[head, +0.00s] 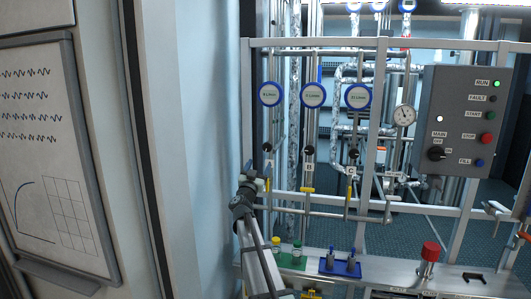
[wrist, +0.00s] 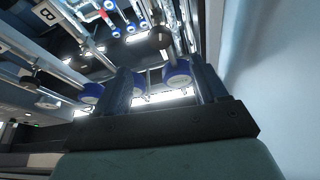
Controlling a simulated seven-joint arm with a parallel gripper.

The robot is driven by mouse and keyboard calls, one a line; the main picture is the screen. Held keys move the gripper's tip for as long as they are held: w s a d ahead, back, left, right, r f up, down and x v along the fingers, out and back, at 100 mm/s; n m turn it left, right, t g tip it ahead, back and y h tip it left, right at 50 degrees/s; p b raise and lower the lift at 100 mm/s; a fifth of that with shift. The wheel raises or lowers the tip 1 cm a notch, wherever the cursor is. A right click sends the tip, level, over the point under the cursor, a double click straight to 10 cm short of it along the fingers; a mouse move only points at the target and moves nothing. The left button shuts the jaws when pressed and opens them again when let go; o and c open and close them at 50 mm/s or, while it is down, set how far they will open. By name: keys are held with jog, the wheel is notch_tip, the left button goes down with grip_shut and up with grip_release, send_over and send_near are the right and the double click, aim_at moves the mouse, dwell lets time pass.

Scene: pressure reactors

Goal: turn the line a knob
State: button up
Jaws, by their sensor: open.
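The line A knob (head: 268,148) is a small black round knob on the leftmost vertical pipe, just above the plate marked A (head: 269,163). My gripper (head: 250,171) is below and slightly left of it, close to the A plate; its fingertips are hard to make out there. In the wrist view my gripper (wrist: 163,72) is open, with two dark fingers apart and nothing held. A dark round knob (wrist: 160,38), apparently that of line A, shows beyond the gap between the fingertips. I see no contact with it.
Knobs for line B (head: 308,150) and line C (head: 353,154) stand to the right. Blue-rimmed gauges (head: 313,94) hang above. Vials (head: 297,249) and a blue tray (head: 340,267) sit on the bench below. A pale wall (head: 209,120) is close on the left.

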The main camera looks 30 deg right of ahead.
aim_at(267, 148)
jog(key=x, duration=1.3)
jog(key=shift+r, duration=0.1)
jog(key=shift+c, duration=0.3)
jog(key=c, duration=1)
jog(key=shift+o, duration=0.2)
